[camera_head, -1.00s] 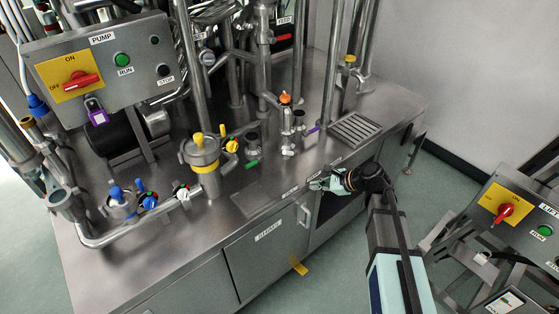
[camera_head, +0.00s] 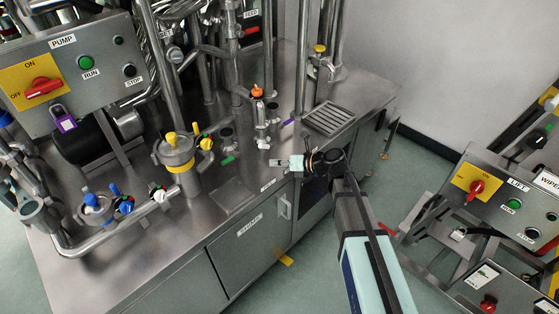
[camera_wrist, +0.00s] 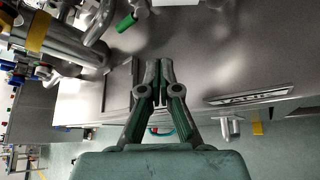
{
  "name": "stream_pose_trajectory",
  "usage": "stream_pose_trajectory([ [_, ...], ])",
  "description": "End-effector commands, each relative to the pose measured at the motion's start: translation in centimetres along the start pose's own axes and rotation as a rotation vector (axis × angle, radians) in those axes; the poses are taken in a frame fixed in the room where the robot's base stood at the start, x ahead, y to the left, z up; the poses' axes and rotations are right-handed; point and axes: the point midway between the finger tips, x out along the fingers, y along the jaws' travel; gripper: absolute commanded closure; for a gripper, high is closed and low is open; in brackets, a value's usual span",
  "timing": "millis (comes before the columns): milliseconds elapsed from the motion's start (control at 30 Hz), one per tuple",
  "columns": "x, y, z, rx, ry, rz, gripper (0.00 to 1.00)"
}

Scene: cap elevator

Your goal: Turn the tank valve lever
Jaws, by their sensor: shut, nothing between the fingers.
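Several coloured valve levers stand on the steel bench; I cannot tell which is labelled for the tank. A green lever (camera_head: 228,160) lies beyond my gripper to the left, and a green lever (camera_wrist: 126,22) also shows at the top of the wrist view. A purple lever (camera_head: 288,122) is behind my gripper, near the drain grate. A yellow lever (camera_head: 206,144) sits beside the yellow-banded steel vessel (camera_head: 177,162). My gripper (camera_head: 280,163) is shut and empty, above the bench's front edge, apart from the levers. Its fingertips (camera_wrist: 157,88) meet in the wrist view.
A vertical pipe with an orange knob (camera_head: 257,92) stands behind my gripper. Blue-handled valves (camera_head: 125,207) are at the left. The pump panel (camera_head: 75,70) and lift panel (camera_head: 505,200) flank the area. The bench top near the grate (camera_head: 329,118) is mostly clear.

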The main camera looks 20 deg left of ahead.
Motion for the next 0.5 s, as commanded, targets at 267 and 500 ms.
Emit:
stream_pose_trajectory([
  [267, 5.7, 0.0, 0.2, 0.0, 0.002, 0.001, 1.0],
  [500, 6.1, 0.0, 2.5, -0.001, -0.002, -0.001, 1.0],
])
